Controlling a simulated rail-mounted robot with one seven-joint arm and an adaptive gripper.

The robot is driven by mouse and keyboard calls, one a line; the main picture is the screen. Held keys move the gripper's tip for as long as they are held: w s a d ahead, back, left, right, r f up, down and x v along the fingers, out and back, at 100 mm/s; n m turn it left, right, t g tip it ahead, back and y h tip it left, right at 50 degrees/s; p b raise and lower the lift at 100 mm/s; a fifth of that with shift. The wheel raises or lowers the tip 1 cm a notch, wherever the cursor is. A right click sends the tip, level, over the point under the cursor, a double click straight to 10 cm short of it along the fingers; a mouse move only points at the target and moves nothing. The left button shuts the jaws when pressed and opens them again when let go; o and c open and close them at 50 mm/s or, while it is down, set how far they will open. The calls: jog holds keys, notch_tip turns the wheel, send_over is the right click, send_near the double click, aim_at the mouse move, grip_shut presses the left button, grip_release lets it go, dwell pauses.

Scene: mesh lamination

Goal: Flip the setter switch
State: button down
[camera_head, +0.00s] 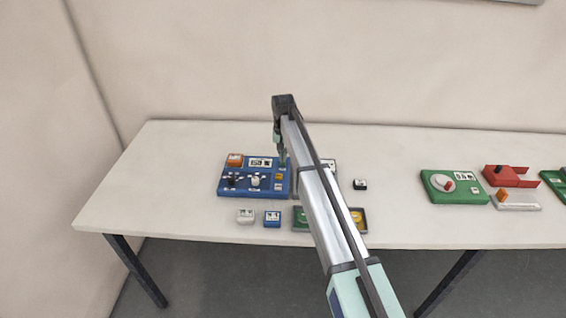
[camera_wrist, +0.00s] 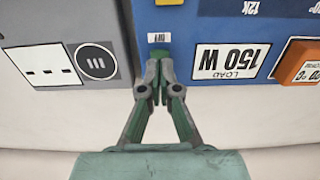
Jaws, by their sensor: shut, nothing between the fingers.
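A blue control panel (camera_head: 225,191) lies on the table, with a black knob (camera_head: 231,180), a white knob (camera_head: 254,180) and small yellow parts (camera_head: 279,177). I cannot tell which part is the setter switch. My gripper (camera_head: 282,162) points down at the panel's back right corner. In the wrist view my gripper (camera_wrist: 160,88) is shut and empty, its fingertips over the blue panel's edge beside a small white striped label (camera_wrist: 159,38). The fingertips hide what lies directly under them, and contact is unclear. A "LOAD 150 W" label (camera_wrist: 232,61) is to their right.
An orange block (camera_head: 235,160) sits at the panel's back left. A grey unit (camera_wrist: 20,35) with slots lies close left of the fingers in the wrist view. White (camera_head: 246,216) and blue (camera_head: 272,219) blocks stand in front. A green device (camera_head: 433,193) stands right.

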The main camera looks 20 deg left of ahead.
aim_at(283, 164)
jog(key=shift+f+b, duration=0.35)
jog(key=shift+f, duration=0.75)
dwell(0.5)
jog(key=shift+r, duration=0.1)
jog(key=shift+r+p, duration=1.55)
jog(key=shift+r, duration=1.9)
